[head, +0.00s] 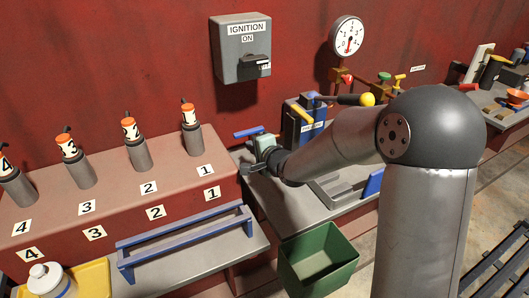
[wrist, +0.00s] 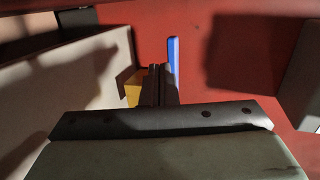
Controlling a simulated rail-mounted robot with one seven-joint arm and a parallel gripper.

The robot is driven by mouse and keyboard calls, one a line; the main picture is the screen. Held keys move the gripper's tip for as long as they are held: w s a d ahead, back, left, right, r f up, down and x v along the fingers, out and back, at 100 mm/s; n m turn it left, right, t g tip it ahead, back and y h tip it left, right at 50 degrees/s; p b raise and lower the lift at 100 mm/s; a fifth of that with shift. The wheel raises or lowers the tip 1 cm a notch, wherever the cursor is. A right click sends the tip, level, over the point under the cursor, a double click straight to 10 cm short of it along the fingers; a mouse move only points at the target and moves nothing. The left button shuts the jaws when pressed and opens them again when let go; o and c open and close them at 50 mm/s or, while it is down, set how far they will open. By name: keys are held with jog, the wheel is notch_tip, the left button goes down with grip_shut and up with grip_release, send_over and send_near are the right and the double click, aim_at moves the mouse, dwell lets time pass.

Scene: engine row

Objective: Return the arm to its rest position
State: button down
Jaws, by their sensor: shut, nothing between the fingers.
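My gripper (head: 250,168) is at the end of my arm, which reaches left from my grey elbow across the bench. It hangs in front of the red wall, just right of the engine block's number 1 end. In the wrist view my dark fingers (wrist: 158,72) are together, with nothing between them. A blue bar (wrist: 173,62) shows right beside the fingertips, and a small yellow patch (wrist: 133,88) shows to their left. I cannot tell whether the fingers touch either one. My forearm hides part of the bench behind it.
The red engine block (head: 110,185) carries several orange-topped cylinders. A blue rail (head: 185,240) stands before it. A green bin (head: 318,260) is below my forearm. The ignition box (head: 240,48), gauge (head: 347,36) and a yellow-knobbed lever (head: 367,99) are behind my arm.

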jog(key=s+d+r+n+g+h+p, duration=0.1)
jog(key=s+d+n+g+h+p, duration=0.2)
jog(key=s+d, duration=0.6)
jog(key=s+d+r+n+g+h+p, duration=0.1)
jog(key=s+d+r+n+h, duration=0.1)
jog(key=s+d+h, duration=0.5)
jog(key=s+d+n+g+y+p, duration=0.1)
jog(key=s+d+n+g, duration=0.1)
jog(key=s, duration=0.8)
jog(key=s+d+r+n+g+p, duration=0.1)
jog(key=s+d+n+g, duration=0.2)
jog(key=s, duration=0.6)
jog(key=n+g, duration=0.1)
jog(key=g, duration=0.1)
jog(key=shift+s+d+g+y, duration=0.25)
jog(key=shift+s+g+y, duration=0.05)
jog(key=shift+s+y, duration=0.1)
